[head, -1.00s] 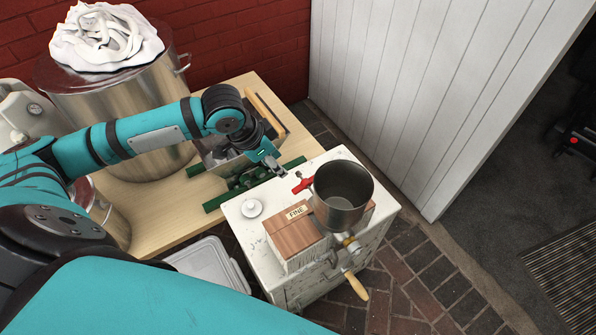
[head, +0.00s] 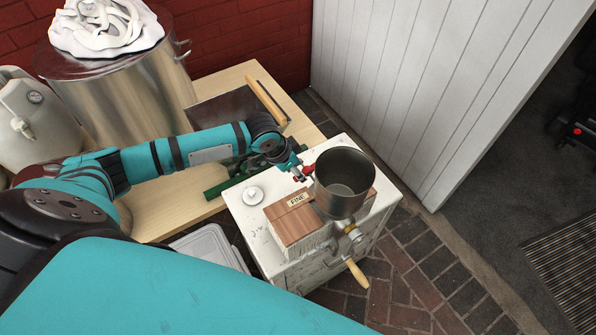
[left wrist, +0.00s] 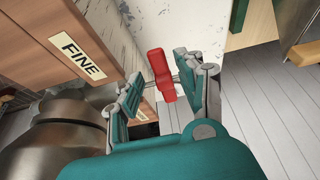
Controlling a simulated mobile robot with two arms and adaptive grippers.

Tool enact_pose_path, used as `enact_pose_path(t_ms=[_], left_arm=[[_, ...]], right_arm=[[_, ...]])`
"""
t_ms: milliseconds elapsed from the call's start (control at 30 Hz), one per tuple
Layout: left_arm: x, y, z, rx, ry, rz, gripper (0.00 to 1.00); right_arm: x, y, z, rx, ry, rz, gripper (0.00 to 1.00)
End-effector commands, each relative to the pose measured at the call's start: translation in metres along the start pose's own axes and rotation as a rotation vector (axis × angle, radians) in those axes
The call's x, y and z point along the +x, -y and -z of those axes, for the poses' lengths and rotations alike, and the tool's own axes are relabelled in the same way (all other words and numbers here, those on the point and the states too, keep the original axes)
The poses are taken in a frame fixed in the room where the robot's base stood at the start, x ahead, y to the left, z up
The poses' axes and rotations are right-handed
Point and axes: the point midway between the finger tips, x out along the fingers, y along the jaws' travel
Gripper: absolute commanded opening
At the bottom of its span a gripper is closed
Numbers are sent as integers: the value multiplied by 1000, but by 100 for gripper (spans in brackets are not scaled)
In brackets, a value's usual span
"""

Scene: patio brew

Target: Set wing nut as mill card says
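The mill's steel hopper (head: 345,178) stands on a white worn cabinet (head: 247,222), with a wooden-handled crank (head: 356,273) at its front. A label reading FINE (head: 298,199) is on the wooden block (head: 293,222) beside it; the label also shows in the left wrist view (left wrist: 83,55). The red wing nut (head: 308,170) is at the hopper's back left. My left gripper (head: 299,174) is at the wing nut. In the left wrist view the red wing nut (left wrist: 160,72) lies between its spread fingers (left wrist: 170,82), with gaps visible on both sides. My right gripper is not in view.
A small white knobbed lid (head: 252,195) lies on the cabinet top. A white plank wall (head: 420,80) rises behind the cabinet.

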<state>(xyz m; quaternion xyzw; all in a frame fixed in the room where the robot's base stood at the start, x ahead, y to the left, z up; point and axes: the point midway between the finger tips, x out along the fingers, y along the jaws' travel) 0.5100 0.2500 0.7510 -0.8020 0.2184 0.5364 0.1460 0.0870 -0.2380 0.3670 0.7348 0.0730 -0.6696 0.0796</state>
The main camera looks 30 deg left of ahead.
Motion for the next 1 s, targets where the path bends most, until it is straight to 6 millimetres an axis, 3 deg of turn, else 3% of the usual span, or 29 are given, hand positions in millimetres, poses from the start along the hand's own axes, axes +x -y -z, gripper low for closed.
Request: enact_pose_path(t_ms=[200,467,767,1000], left_arm=[[14,0,0,1,-1,1,38],[15,0,0,1,0,1,38],[15,0,0,1,0,0,0],[16,-1,-2,1,-15,-1,0]], right_arm=[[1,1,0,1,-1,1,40],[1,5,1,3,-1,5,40],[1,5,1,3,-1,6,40],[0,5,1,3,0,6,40]])
